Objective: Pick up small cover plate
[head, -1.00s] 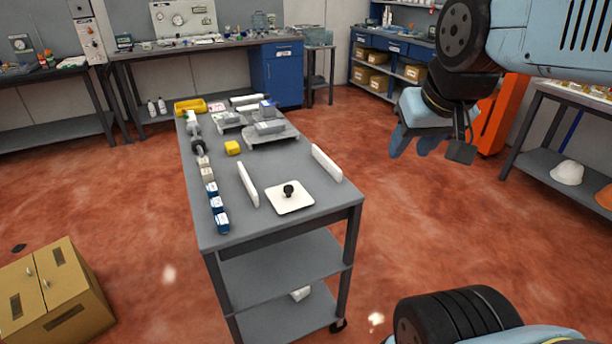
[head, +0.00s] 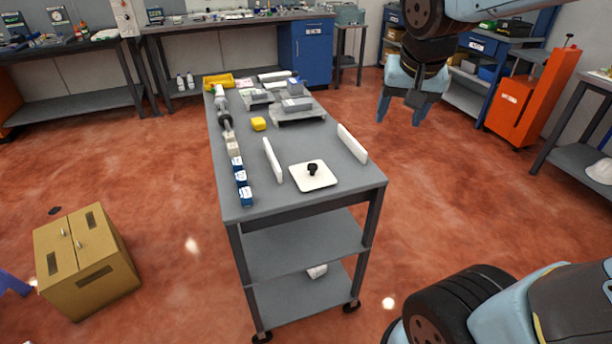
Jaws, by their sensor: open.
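A small white square plate with a black knob (head: 313,176) lies flat near the front edge of the grey cart (head: 290,208); it looks like the small cover plate. Two white upright panels stand on either side of it, one on the left (head: 272,160) and one on the right (head: 352,143). My gripper (head: 396,121) hangs in the air to the right of the cart, above and beyond the plate in the picture. Its fingers point down, apart and empty.
A row of small blue and white boxes (head: 240,181) runs along the cart's left edge. A yellow block (head: 258,124), grey fixtures (head: 298,112) and a yellow tray (head: 219,81) sit farther back. A tan cabinet (head: 87,262) stands on the floor at left.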

